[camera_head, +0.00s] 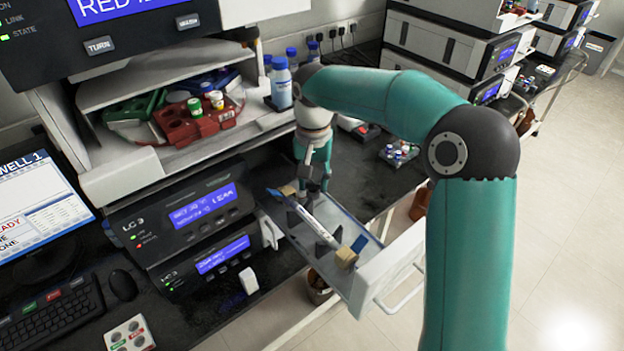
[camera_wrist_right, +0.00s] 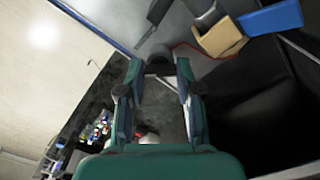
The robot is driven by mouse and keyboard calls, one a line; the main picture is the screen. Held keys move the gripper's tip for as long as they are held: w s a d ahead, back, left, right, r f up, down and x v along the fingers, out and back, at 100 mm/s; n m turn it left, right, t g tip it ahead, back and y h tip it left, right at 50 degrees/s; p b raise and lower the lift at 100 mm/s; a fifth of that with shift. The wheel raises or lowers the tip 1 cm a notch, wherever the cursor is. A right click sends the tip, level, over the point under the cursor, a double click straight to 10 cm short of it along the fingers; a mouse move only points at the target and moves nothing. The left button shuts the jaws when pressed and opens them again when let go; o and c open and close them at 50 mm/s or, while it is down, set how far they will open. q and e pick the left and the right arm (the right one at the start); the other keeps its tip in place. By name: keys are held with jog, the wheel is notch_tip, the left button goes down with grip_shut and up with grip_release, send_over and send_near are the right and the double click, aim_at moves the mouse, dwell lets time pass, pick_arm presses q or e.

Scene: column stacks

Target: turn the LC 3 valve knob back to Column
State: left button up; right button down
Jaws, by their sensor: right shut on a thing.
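The LC 3 unit (camera_head: 188,212) stands at the left of the head view with its blue display lit. A tray drawer (camera_head: 382,270) is pulled out beside it, holding a slim silver column (camera_head: 317,222). My right gripper (camera_head: 314,192) reaches down at the drawer's back end. In the right wrist view, my right gripper (camera_wrist_right: 158,78) is shut on a small dark rounded knob (camera_wrist_right: 158,64) between its fingertips. The knob's pointer and markings cannot be read. The gripper hides the knob in the head view. My left gripper is not in view.
Beige blocks (camera_head: 346,257) and a blue piece (camera_head: 360,243) lie in the drawer. An open shelf with racks (camera_head: 190,122) and blue-capped bottles (camera_head: 281,86) stands above and behind. A small vial tray (camera_head: 400,152) sits on the bench right of the gripper. Floor at right is clear.

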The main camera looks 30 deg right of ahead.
aim_at(313, 183)
jog(key=c, duration=0.8)
grip_release()
jog(key=shift+o, duration=0.2)
jog(key=shift+r, duration=0.15)
notch_tip(313, 183, up, 12)
jog(key=shift+f, duration=0.2)
